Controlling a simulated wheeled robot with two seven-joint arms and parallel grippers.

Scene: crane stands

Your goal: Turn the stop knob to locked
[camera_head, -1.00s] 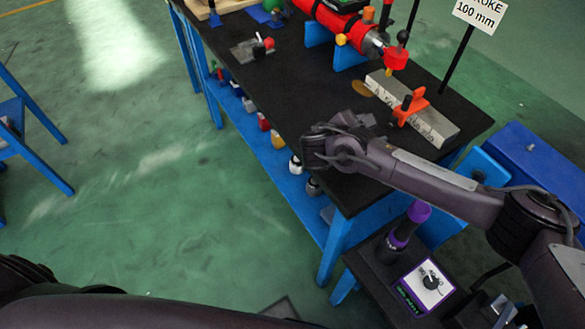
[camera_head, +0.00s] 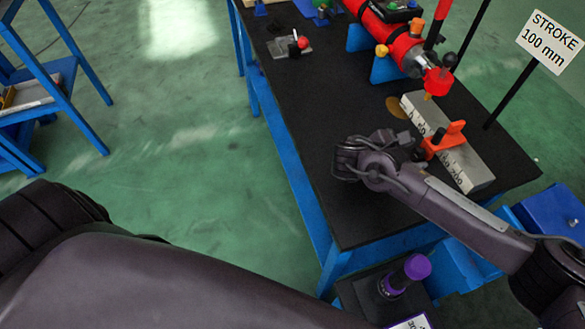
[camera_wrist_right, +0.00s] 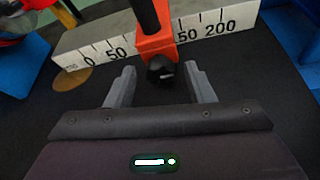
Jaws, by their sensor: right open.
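The orange stop (camera_head: 452,138) sits on the pale ruler bar (camera_head: 474,173) on the black table. In the right wrist view, the stop (camera_wrist_right: 155,44) sits between the 50 and 150 marks, with a black post above and a small black knob (camera_wrist_right: 161,70) facing me. My right gripper (camera_wrist_right: 160,76) is open, its two grey fingers on either side of the knob, with gaps on both sides. In the head view, my right gripper (camera_head: 408,147) is low beside the stop. The knob's lock marking cannot be read. My left gripper is out of view.
A red cylinder (camera_head: 385,28) with a red rod-end block (camera_head: 437,82) lies beyond the bar. A STROKE 100 mm sign (camera_head: 550,42) stands at right. A purple-topped post (camera_head: 417,267) is near the front. The table's left part is mostly clear.

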